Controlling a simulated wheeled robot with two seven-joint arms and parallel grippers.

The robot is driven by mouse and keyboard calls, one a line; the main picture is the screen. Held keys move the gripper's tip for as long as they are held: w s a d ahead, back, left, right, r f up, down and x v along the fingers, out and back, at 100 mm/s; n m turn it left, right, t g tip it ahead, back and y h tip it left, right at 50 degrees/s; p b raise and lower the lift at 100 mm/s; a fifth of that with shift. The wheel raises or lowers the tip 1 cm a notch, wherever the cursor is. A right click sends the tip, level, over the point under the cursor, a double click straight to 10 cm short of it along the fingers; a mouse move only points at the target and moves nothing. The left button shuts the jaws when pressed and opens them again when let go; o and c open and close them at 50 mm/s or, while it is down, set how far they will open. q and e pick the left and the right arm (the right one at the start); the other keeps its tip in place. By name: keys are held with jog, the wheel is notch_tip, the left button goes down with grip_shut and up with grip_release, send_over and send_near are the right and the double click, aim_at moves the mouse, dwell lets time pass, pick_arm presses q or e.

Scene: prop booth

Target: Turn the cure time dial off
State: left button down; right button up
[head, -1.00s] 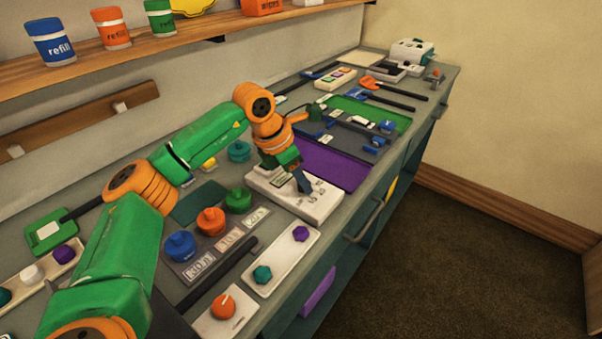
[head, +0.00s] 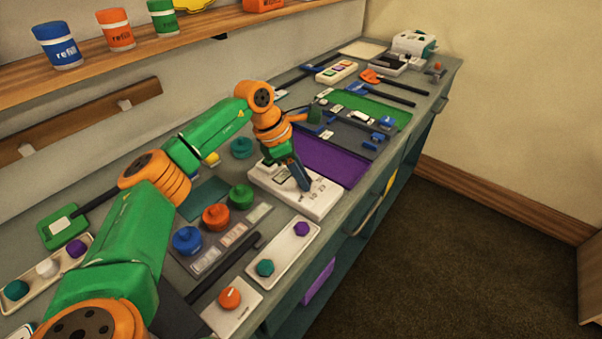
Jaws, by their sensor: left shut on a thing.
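A white box (head: 322,207) with a small dark display and printed marks around a dial sits on the bench at the middle. My left gripper (head: 304,187) points down onto the box's face, its fingers among the marks. It is shut on the dial's knob, which the fingers mostly hide, so its setting cannot be read. My right gripper is not in view.
Blue (head: 187,241), orange (head: 215,217) and green (head: 241,196) lidded pots stand left of the box. An orange knob (head: 229,298) is on a white plate in front. A purple mat (head: 333,167) lies behind the box. The floor at right is clear.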

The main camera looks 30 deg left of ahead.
pick_arm(q)
jog(key=c, duration=0.5)
grip_release()
jog(key=shift+f, duration=0.1)
jog(key=shift+c, duration=0.2)
jog(key=v, duration=0.7)
jog(key=shift+w+d+b, duration=0.1)
jog(key=shift+b, duration=0.3)
